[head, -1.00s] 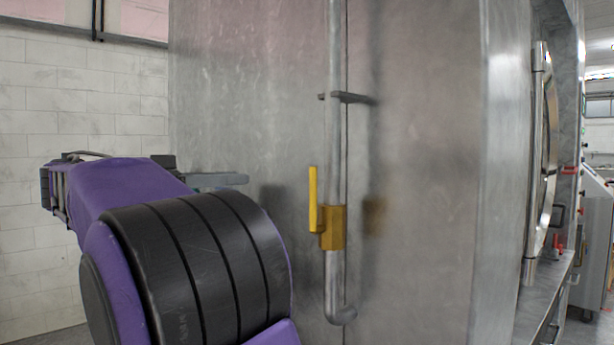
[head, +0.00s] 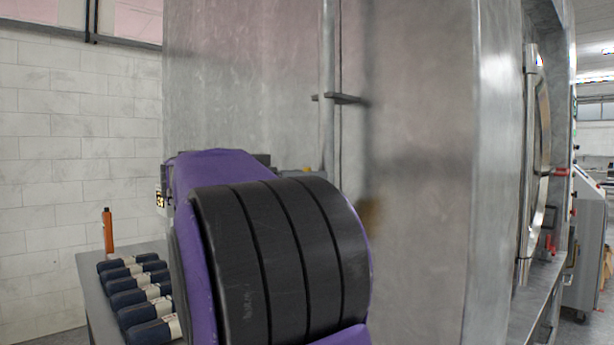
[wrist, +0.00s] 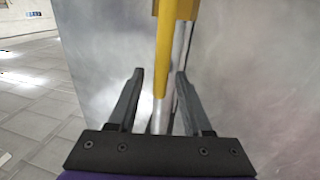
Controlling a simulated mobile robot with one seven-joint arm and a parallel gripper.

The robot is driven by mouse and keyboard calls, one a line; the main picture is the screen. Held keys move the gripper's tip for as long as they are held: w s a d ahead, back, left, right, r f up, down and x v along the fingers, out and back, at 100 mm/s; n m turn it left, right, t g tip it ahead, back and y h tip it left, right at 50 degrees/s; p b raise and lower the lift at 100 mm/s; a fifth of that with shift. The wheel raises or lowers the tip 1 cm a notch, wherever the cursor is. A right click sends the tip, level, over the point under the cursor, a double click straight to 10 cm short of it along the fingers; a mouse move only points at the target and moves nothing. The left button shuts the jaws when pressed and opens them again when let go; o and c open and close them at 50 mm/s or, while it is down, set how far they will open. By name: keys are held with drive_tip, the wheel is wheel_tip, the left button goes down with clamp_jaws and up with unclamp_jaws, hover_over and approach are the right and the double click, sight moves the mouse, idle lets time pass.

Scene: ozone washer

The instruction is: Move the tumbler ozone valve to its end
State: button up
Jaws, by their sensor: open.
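The valve's yellow lever (wrist: 163,55) hangs down the middle of the wrist view, its free end between the fingers of my gripper (wrist: 160,78). The gripper is open, a finger on each side of the lever, and I see gaps on both sides. The brass valve body (wrist: 187,9) is at the top edge, on a grey metal pipe (wrist: 180,50). In the head view my arm hides nearly all of the valve; only a small yellow bit (head: 308,172) shows above it. The pipe (head: 328,60) rises above my arm there.
The tall metal washer cabinet (head: 425,180) stands close behind the pipe. A bracket (head: 340,98) juts out from the pipe. At lower left, a grey table (head: 95,300) holds several dark-blue items (head: 140,300) and an orange bottle (head: 108,232). Open floor (wrist: 35,110) lies left.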

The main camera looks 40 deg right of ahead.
clamp_jaws()
idle(0.3)
idle(1.2)
